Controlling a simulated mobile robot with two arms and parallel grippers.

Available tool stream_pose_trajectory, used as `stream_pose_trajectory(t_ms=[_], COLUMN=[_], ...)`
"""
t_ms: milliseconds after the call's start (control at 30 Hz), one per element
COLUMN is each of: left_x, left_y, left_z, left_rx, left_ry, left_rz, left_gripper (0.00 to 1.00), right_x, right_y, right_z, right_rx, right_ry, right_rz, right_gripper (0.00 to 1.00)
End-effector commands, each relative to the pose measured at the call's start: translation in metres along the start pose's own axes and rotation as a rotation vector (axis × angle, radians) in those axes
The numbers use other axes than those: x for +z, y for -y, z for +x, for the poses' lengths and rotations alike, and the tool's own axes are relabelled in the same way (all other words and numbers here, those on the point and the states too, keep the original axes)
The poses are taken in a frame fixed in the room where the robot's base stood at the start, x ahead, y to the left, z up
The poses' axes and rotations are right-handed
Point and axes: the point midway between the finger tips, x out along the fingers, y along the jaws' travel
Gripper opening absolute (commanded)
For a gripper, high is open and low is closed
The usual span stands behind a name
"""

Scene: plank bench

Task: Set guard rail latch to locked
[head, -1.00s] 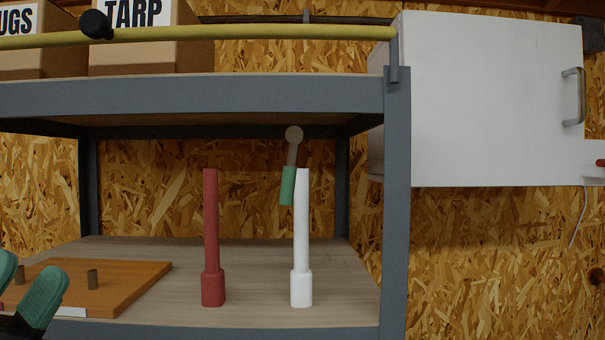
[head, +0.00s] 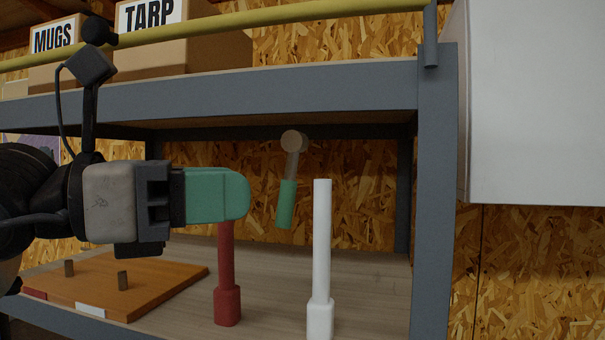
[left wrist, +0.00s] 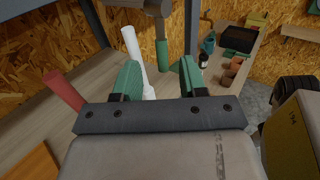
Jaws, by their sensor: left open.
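A lever with a round brown pivot and green grip (head: 286,203) hangs below the upper shelf, tilted slightly; its grip also shows in the left wrist view (left wrist: 162,55). I cannot tell for sure which part is the latch. My left gripper (head: 240,195) is left of the lever, its green fingers pointing right. In the left wrist view it is open and empty (left wrist: 160,78), with the lever grip beyond the fingers. My right gripper is not visible.
A red post (head: 227,280) stands behind and below my left fingers. A white post (head: 321,245) stands right of it, near the lever. An orange board (head: 160,285) with two pegs lies at left. A white cabinet (head: 540,110) is at right.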

Motion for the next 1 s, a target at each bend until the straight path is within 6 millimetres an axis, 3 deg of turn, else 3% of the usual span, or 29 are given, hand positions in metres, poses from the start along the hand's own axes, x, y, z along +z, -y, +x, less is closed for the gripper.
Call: stream_pose_trajectory(t_ms=[133,333,500,767,1000], left_x=[0.004,0.003,0.001,0.0,0.0], left_y=[0.001,0.001,0.001,0.001,0.001], left_z=[0.031,0.059,0.068,0.069,0.069], left_rx=[-0.006,-0.005,-0.004,-0.004,-0.004], left_ry=[-0.001,0.0,0.001,0.001,0.001], left_rz=[-0.002,-0.002,-0.001,-0.001,-0.001], left_gripper=[0.42,0.42,0.42,0.42,0.05], right_x=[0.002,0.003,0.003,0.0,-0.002], right_y=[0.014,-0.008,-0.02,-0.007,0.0], right_z=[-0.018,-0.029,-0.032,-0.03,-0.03], right_rx=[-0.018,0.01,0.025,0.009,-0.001], right_ry=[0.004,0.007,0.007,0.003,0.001], right_rz=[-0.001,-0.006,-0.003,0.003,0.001], right_gripper=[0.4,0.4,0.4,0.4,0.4])
